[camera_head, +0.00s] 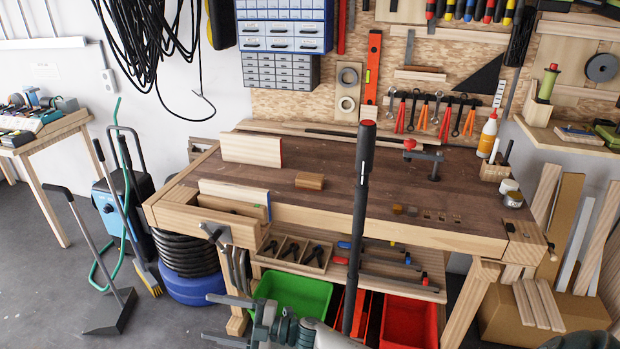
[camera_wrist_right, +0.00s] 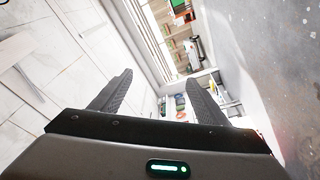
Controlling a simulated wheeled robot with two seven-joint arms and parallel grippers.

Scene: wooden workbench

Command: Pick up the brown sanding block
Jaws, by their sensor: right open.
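The brown sanding block (camera_head: 309,181) lies on the dark wooden top of the workbench (camera_head: 400,185), left of its middle, with clear wood around it. My right gripper (camera_head: 208,317) is low at the bottom of the head view, in front of the bench and well apart from the block. Its two fingers point left and are spread. In the right wrist view, the gripper (camera_wrist_right: 158,82) is open with nothing between its fingers, and the block is not seen there. My left gripper is not in view.
A pale board (camera_head: 251,150) stands behind the block to the left. Another board (camera_head: 233,194) is at the front-left vise. A black upright pole (camera_head: 361,195) crosses the view right of the block. A red-knobbed clamp (camera_head: 435,165) stands farther right. Green (camera_head: 300,293) and red (camera_head: 409,320) bins are below.

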